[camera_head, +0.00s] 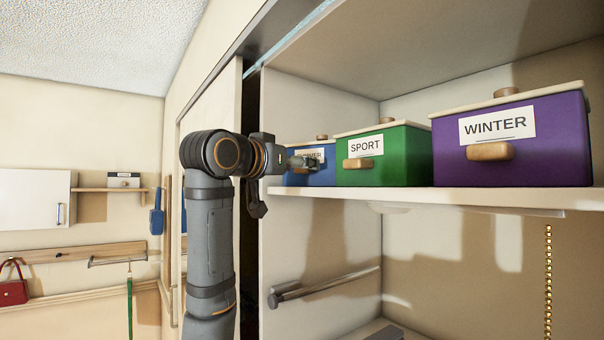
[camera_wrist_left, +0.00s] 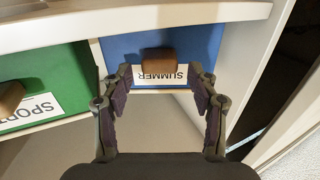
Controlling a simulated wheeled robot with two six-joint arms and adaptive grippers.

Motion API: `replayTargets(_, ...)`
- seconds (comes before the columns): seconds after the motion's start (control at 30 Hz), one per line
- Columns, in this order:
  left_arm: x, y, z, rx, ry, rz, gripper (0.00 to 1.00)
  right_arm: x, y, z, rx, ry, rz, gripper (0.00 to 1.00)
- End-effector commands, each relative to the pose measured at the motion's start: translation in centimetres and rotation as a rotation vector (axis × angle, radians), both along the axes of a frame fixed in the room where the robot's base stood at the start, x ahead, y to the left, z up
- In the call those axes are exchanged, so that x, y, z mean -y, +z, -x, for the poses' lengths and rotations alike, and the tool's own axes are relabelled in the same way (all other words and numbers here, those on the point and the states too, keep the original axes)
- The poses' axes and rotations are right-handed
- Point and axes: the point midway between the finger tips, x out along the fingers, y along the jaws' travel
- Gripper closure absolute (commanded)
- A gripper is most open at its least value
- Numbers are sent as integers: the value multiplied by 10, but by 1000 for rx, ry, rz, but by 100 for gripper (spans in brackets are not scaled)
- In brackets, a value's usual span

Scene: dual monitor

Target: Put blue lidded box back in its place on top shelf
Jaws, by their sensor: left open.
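The blue lidded box (camera_head: 318,179) stands on the top shelf (camera_head: 440,194) at the left end, beside the green SPORT box (camera_head: 400,160). My left gripper (camera_head: 312,163) is in front of it and hides part of its front and label. In the left wrist view, which is upside down, the blue box (camera_wrist_left: 200,42) carries a SUMMER label (camera_wrist_left: 160,77) and a brown handle (camera_wrist_left: 158,60). My left gripper (camera_wrist_left: 162,80) is open there, its fingers on either side of the label and handle. I cannot tell whether they touch. My right gripper is not in view.
A purple WINTER box (camera_head: 560,140) stands at the right on the same shelf. The closet's left side panel (camera_head: 320,110) is close to my left arm. A rail (camera_head: 325,287) runs below the shelf. A wall cabinet (camera_head: 32,198) hangs far left.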

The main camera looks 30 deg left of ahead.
Motion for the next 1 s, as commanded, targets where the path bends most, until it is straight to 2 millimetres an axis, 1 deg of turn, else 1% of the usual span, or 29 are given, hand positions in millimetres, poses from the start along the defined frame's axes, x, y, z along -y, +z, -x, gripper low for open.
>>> replayTargets(0.03, -1, -7, 15, 8, 2, -1, 40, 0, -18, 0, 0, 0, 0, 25)
replayTargets(0.1, -1, -8, 33, 7, 2, 0, 40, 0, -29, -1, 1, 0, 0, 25)
replayTargets(0.2, -1, -7, 57, 6, 1, 0, 40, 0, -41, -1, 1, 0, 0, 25)
replayTargets(0.3, 0, -5, 76, 5, 1, 0, 40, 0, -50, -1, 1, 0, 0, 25)
replayTargets(0.4, 0, -3, 88, 3, 1, 0, 40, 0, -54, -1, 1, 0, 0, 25)
replayTargets(0.57, 0, -1, 96, 1, 0, 0, 40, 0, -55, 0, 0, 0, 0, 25)
replayTargets(1.0, 0, -1, 95, 0, 0, 0, 40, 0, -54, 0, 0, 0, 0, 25)
